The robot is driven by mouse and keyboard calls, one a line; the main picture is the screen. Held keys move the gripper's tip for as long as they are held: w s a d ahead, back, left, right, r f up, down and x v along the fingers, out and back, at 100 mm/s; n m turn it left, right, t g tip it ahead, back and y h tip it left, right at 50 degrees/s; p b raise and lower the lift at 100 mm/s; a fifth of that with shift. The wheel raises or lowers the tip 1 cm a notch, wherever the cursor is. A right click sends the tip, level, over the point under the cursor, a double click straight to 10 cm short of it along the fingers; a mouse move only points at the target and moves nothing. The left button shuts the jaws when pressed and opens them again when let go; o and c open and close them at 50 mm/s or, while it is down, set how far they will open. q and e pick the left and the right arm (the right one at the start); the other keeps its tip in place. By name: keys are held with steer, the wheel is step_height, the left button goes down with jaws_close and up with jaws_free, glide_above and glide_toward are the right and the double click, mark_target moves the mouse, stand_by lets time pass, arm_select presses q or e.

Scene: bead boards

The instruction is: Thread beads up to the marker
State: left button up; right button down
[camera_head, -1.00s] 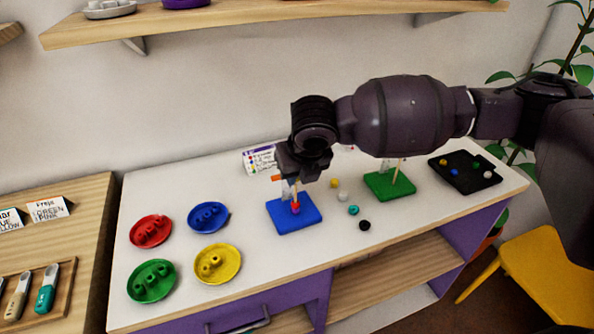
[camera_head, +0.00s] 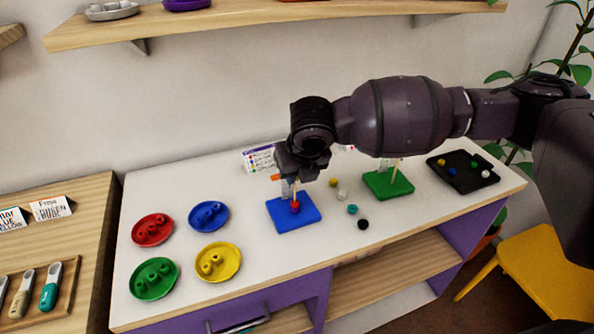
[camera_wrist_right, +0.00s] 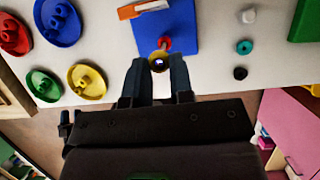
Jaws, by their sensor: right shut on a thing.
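The blue board (camera_head: 282,212) lies on the white table with a thin upright rod. A red bead (camera_head: 295,207) sits low on the rod; it also shows in the wrist view (camera_wrist_right: 165,44). An orange piece (camera_head: 276,177) shows beside the rod, and in the wrist view (camera_wrist_right: 130,11). My right gripper (camera_wrist_right: 159,66) is shut on a small yellowish bead (camera_wrist_right: 158,56) with a dark middle, close to the rod. In the head view the gripper (camera_head: 297,178) is above the blue board, and its fingertips and held bead are hard to make out. My left gripper is out of view.
The green board (camera_head: 383,190) with a rod stands to the right. Loose yellow, white, teal and black beads (camera_head: 363,224) lie between and in front. Red, blue, green and yellow dishes (camera_head: 230,272) are at left, a black tray (camera_head: 480,186) at far right. A shelf hangs above.

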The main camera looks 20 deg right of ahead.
mark_target(295, 188)
steer(key=shift+f, duration=0.7)
stand_by(1.0)
steer(key=shift+f, duration=1)
stand_by(0.4)
steer(key=c, duration=0.9)
jaws_free()
steer(key=shift+p+v, duration=0.95)
steer(key=shift+v, duration=4.45)
